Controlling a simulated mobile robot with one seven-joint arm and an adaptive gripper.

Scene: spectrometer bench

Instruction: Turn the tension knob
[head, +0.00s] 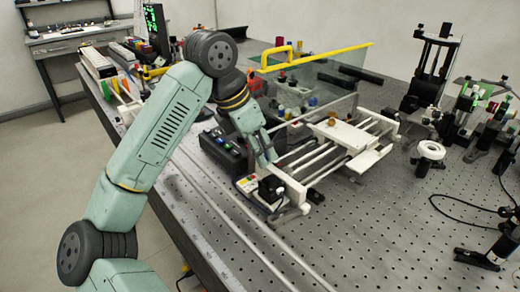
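My gripper (264,150) points down at the near left end of a white rail frame (312,162) on the bench. Its fingers are small and partly merge with the white parts behind them, so I cannot tell whether they are open or shut. A black block-like part (270,188) sits just below the fingertips at the frame's near corner. I cannot tell whether the two touch. No part is clearly recognisable as the tension knob. A white round wheel (430,152) stands apart to the right of the frame.
A clear panel with a yellow handle (316,55) stands behind the frame. A dark control box (222,150) is left of my gripper. Black and green optical mounts (478,110) fill the right side. The perforated bench top (375,235) is clear in front.

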